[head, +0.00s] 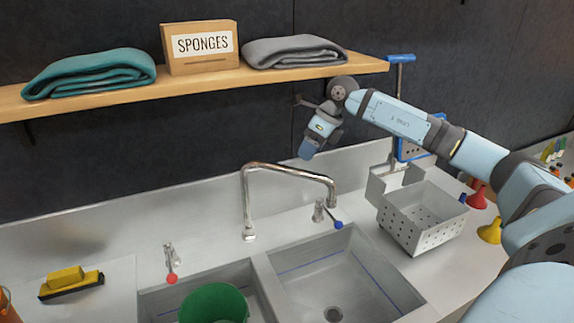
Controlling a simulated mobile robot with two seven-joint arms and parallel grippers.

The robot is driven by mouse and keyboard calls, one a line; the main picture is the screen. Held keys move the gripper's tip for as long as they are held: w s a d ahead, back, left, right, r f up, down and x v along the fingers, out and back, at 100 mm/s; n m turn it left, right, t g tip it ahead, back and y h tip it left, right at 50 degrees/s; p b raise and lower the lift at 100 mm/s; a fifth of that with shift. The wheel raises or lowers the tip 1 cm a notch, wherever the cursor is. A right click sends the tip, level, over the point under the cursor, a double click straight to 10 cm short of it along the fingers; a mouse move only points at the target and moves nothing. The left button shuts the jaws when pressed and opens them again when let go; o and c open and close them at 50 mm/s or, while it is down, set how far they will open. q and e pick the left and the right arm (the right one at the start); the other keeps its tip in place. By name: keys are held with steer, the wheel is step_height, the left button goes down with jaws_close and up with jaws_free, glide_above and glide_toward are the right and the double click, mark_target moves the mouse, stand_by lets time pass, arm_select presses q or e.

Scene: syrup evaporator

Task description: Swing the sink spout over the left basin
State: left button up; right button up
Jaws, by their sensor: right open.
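The chrome sink spout (290,170) rises from a base (248,234) behind the divider of the two basins. Its arm reaches to the right, and its downturned tip is on the right basin's side. The left basin (160,301) holds a green bucket (214,303). The right basin (325,280) looks empty, with a drain at its bottom. My right gripper (307,149) is open, above and behind the spout's arm in the picture, and seems apart from it; its fingers are hard to make out. My left gripper is not in view.
Taps with a red knob (172,278) and a blue knob (338,224) flank the spout. A perforated metal bin (425,222) stands right of the basins. A wooden shelf (200,86) with towels and a sponge box is above. A yellow brush (70,282) lies at left.

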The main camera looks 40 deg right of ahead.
mark_target(303, 171)
steer(key=f, duration=0.1)
steer(key=a+f, duration=0.1)
steer(key=f+p, duration=0.1)
steer(key=shift+s+a, duration=0.15)
steer(key=shift+s, duration=0.15)
steer(key=shift+w+p+x, duration=0.25)
steer(key=shift+p+x, duration=0.05)
steer(key=shift+x, duration=0.9)
steer(key=shift+w+f, duration=0.15)
steer(key=shift+f, duration=0.1)
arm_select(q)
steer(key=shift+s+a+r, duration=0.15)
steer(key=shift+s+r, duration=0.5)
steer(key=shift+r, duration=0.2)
arm_select(e)
steer(key=shift+r, duration=0.1)
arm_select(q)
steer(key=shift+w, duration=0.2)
arm_select(e)
jaws_close()
